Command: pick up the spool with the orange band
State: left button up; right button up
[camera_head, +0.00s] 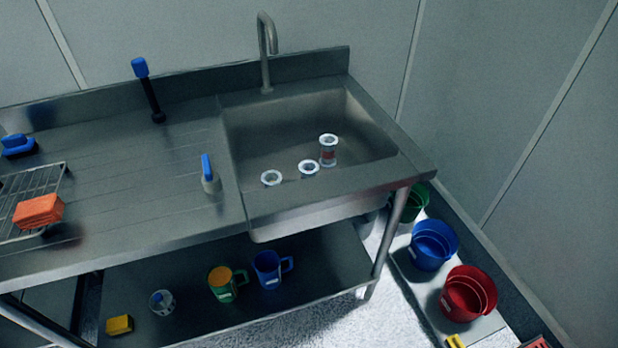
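Three white spools are in the sink basin (270,125). The rear right spool (328,150) stands upright and shows a small reddish band or label on its side; I cannot tell for sure whether it is orange. The middle spool (308,168) and the left spool (271,178) show mostly their round top rims. The sink's front edge hides their sides, so any bands on them cannot be seen. Neither of my grippers is in view.
A tall faucet (266,50) rises behind the basin. An orange sponge (39,211) lies on a wire rack (20,190). Mugs (268,268) sit on the lower shelf. Red (466,296) and blue buckets (432,246) stand at right.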

aim_at(328, 141)
jog(key=i+l+u, duration=0.25)
jog(key=l+u, duration=0.25)
jog(key=l, duration=0.15)
jog(key=i+l+u, duration=0.25)
jog(key=l, duration=0.15)
jog(key=l+u, duration=0.2)
jog(key=l, duration=0.15)
